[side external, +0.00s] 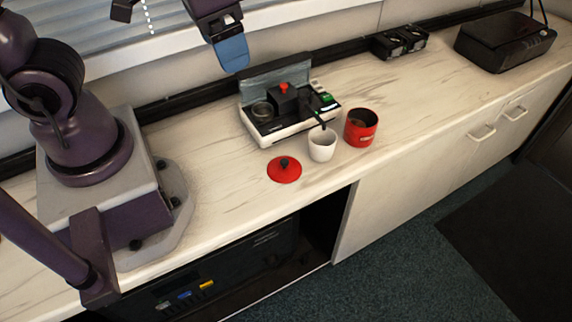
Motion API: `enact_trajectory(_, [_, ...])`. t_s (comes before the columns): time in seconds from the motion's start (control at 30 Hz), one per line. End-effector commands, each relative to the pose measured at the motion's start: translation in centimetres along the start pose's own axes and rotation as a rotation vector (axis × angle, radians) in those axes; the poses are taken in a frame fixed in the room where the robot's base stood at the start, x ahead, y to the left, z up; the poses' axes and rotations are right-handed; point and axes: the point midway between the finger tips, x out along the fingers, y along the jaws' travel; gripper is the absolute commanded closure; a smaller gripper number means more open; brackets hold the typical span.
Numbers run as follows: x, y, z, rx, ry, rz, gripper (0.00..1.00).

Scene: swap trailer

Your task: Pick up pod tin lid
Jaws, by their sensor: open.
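The pod tin lid (285,171) is a red disc with a dark knob on top. It lies on the pale wooden-look counter, left of the white cup and near the front edge. The red pod tin (361,127) stands upright with its top open, and its inside looks dark. My gripper (233,56) hangs at the top of the view, above the back of the counter and well apart from the lid. It is open, and I see nothing between its fingers.
A white cup (322,145) stands between lid and tin, with a dark stick-like part above it. Behind is a black and white device (266,124) with a red knob. A black box (505,42) and small dark items (399,42) sit far right. Counter left of the lid is clear.

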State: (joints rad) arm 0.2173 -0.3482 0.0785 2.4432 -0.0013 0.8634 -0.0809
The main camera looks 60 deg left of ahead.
Motion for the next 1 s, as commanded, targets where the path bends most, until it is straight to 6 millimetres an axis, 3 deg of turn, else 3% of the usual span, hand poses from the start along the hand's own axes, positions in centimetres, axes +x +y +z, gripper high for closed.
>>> enact_trajectory(0.03, [1.8,0.6,-0.4,-0.039,-0.062,-0.005,0.17])
enact_trajectory(0.27, [9.5,2.1,-1.9,-0.395,-0.207,-0.116,0.17])
enact_trajectory(0.43, [15.3,2.1,-2.9,-0.81,-0.184,-0.257,0.17])
enact_trajectory(0.53, [16.9,1.7,-3.9,-1.054,-0.118,-0.286,0.17])
enact_trajectory(0.7, [16.9,1.8,-5.5,-1.332,-0.031,-0.252,0.17])
enact_trajectory(0.87, [17.6,1.6,-5.4,-1.416,-0.017,-0.252,0.17])
enact_trajectory(1.0, [20.0,1.2,-4.9,-1.421,-0.021,-0.256,0.17])
